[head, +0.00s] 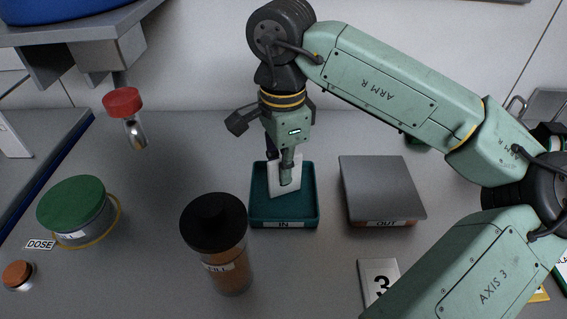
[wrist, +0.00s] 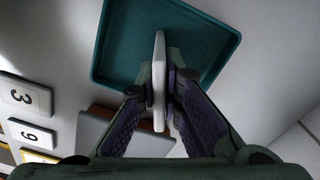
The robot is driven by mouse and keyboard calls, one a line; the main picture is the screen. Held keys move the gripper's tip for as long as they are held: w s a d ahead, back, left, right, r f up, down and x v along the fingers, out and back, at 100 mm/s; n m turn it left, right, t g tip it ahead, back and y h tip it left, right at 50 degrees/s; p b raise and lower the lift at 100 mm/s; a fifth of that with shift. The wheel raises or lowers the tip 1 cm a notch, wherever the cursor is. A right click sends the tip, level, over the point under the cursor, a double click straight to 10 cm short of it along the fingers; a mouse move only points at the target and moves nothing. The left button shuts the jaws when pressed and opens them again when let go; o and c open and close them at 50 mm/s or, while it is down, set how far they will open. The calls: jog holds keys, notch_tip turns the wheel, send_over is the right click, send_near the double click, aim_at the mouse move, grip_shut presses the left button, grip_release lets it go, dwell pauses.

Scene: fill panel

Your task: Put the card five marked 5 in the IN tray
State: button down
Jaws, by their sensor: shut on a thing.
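My gripper (head: 287,172) is shut on a white card (head: 277,185), which it holds upright over the teal IN tray (head: 283,222). In the wrist view the card (wrist: 159,70) stands edge-on between my gripper's fingers (wrist: 160,90), so its number is hidden; no mark can be read on it in the head view either. The IN tray (wrist: 112,62) lies beyond the card in the wrist view, and its visible floor is empty. I cannot tell whether the card's lower edge touches the tray floor.
The OUT tray (head: 388,222), under a grey lid (head: 380,185), stands right of the IN tray. A card marked 3 (head: 379,277) lies in front. A black-lidded jar (head: 228,262) stands close at front left. A card marked 9 (wrist: 31,135) shows in the wrist view.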

jog(key=shift+f+b, duration=0.25)
jog(key=shift+b, duration=0.05)
jog(key=c, duration=1.8)
grip_release()
jog(key=shift+r, duration=0.1)
jog(key=shift+o, duration=0.2)
jog(key=shift+r, duration=0.15)
notch_tip(320, 180, up, 12)
jog(key=shift+r+b, duration=0.1)
jog(key=shift+b, duration=0.3)
